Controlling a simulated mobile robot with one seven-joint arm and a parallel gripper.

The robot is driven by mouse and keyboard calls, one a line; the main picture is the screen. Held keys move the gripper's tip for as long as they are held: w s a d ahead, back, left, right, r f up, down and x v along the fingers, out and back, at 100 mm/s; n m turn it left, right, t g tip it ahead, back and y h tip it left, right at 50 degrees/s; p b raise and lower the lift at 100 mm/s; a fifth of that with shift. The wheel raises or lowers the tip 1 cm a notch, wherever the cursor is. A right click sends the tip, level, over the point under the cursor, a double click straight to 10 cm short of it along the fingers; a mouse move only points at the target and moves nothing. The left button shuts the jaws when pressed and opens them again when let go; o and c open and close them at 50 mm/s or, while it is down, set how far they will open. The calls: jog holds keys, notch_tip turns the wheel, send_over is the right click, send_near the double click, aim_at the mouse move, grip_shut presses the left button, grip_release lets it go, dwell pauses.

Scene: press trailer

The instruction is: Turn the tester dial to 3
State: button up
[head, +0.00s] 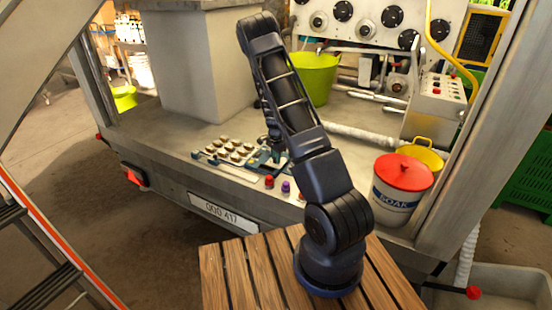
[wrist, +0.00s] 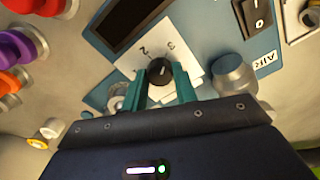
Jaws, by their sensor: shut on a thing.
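The tester dial's black knob (wrist: 160,71) sits on a white plate (wrist: 187,37) marked 2 and 3, on a blue panel. A small pale mark shows on the knob; it seems to point up between the 2 and the 3, but its exact setting is hard to tell. My gripper (wrist: 159,80) has its teal fingers on both sides of the knob, shut on it. In the head view my gripper (head: 271,152) is low at the blue tester (head: 262,165) on the trailer floor, and the dial is hidden there.
Beside the dial are a silver knob (wrist: 235,78), a rocker switch (wrist: 258,17) and a dark screen (wrist: 130,20). Red, orange and purple knobs (wrist: 22,45) stand to the left. A tray of small parts (head: 230,150) and a SOAK bucket (head: 400,190) flank the arm.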

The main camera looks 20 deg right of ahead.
jog(key=shift+m, duration=0.3)
jog(key=o, duration=1)
jog(key=shift+c, duration=0.2)
jog(key=shift+r, duration=0.1)
notch_tip(320, 180, up, 11)
jog(key=shift+f, duration=0.2)
